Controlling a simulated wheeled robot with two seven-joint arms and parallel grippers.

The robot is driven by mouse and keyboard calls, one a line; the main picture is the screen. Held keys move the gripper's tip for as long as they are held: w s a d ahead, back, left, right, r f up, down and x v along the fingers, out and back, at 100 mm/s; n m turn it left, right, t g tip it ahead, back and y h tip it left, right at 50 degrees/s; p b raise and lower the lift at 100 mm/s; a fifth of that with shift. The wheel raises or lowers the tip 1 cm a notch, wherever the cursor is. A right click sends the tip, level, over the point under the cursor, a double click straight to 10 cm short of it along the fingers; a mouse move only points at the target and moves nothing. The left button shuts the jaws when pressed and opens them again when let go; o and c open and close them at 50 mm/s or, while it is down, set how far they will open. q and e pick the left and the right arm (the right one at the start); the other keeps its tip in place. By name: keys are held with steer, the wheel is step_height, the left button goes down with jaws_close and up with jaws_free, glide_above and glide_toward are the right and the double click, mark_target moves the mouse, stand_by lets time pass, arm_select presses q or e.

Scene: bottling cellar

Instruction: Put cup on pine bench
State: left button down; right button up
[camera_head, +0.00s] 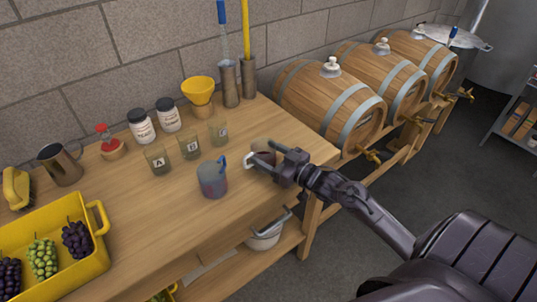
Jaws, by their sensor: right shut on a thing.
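The cup (252,160), pale with a dark inside, is at the right part of the pine bench (145,205). My right gripper (273,158) comes in from the right and is shut on the cup, hiding much of it. I cannot tell whether the cup touches the bench top or is slightly above it. My left gripper is not in view.
A purple-grey pot (212,181) with a blue handle stands just left of the cup. Glass jars with letter labels (158,160) stand behind it. A yellow crate of grapes (65,270) is at front left. Barrels (330,105) stand to the right. The front middle of the bench is clear.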

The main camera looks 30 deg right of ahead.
steer(key=o, duration=1)
steer(key=shift+f, duration=0.1)
steer(key=shift+o, duration=0.2)
steer(key=v, duration=1.2)
steer(key=shift+b, duration=0.3)
